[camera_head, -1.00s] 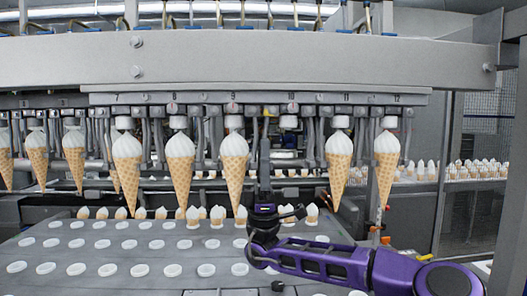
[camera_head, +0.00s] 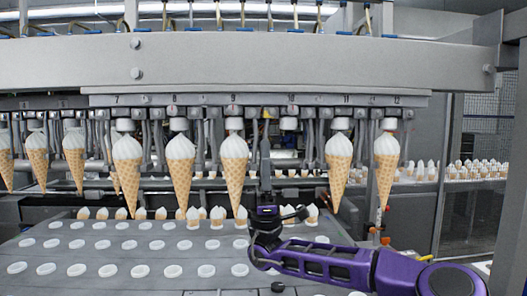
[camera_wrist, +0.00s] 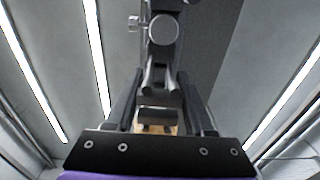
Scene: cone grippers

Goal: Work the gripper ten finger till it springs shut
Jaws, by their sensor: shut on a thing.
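Gripper ten (camera_head: 289,123) hangs from the rail under the number 10, and no cone hangs there. Its metal finger (camera_head: 255,140) on the left side hangs just above my gripper (camera_head: 265,165), which reaches up from below. In the wrist view my gripper (camera_wrist: 163,100) has its two dark jaws on either side of a grey metal finger (camera_wrist: 160,78) and is shut on it. A round grey knob (camera_wrist: 163,31) shows farther up. The exact contact is partly hidden by the jaws.
Filled cones hang close by at nine (camera_head: 234,160) and eleven (camera_head: 339,160), with others along the rail. Below is a grey tray (camera_head: 100,262) with rows of white-rimmed holes. Small cone tops (camera_head: 217,215) stand along its back. A thick beam (camera_head: 300,62) crosses above.

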